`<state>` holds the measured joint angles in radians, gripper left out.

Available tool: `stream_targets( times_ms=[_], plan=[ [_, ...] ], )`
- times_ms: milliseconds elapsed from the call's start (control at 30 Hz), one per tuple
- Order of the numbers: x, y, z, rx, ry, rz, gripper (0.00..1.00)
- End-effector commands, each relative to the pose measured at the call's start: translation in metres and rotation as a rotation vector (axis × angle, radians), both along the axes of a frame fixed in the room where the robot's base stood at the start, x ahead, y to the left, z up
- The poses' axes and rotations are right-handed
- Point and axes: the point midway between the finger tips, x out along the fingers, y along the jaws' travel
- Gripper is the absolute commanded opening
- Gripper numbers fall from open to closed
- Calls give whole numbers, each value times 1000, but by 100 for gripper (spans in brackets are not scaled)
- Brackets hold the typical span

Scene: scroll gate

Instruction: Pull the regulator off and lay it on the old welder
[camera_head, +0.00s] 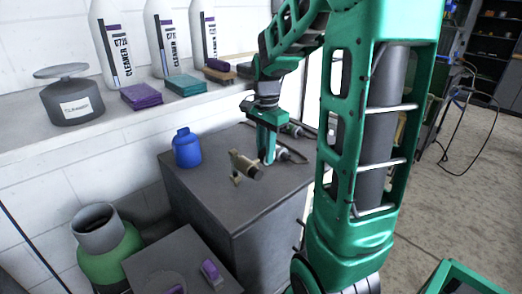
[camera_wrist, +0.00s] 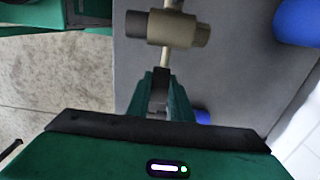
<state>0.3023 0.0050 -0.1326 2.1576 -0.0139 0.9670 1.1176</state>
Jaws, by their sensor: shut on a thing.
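The regulator (camera_head: 246,165), a brass-coloured cylinder with a short stem, is at the dark grey top of a large box (camera_head: 204,192). I cannot tell whether it touches the top. The box has plugs at its far right edge and may be the old welder; no label shows. My gripper (camera_head: 268,158) points down beside the regulator. In the wrist view the regulator (camera_wrist: 180,28) lies just ahead of my gripper (camera_wrist: 161,78), with its thin stem running between the fingertips. The fingers are shut on this stem.
A blue bottle (camera_head: 187,148) stands on the box's left rear. A green cylinder (camera_head: 107,258) with a grey collar and a lower grey box (camera_head: 150,262) with a purple part are at lower left. A shelf (camera_head: 100,122) behind holds cleaner bottles and sponges.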

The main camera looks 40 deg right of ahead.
Motion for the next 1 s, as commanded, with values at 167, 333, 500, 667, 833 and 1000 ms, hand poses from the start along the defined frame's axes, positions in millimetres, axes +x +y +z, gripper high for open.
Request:
stream_targets(
  times_ms=[167, 333, 500, 667, 833, 1000],
  plan=[
    [1, 2, -11, 0, 0, 4, 0],
    [1, 4, -25, 1, 1, 6, 0],
    [2, 4, -36, 0, 0, 6, 0],
    [1, 4, -45, 1, 0, 6, 0],
    [1, 4, -49, 0, -1, 7, 0],
    [1, 4, -51, 0, -1, 6, 0]
  ],
)
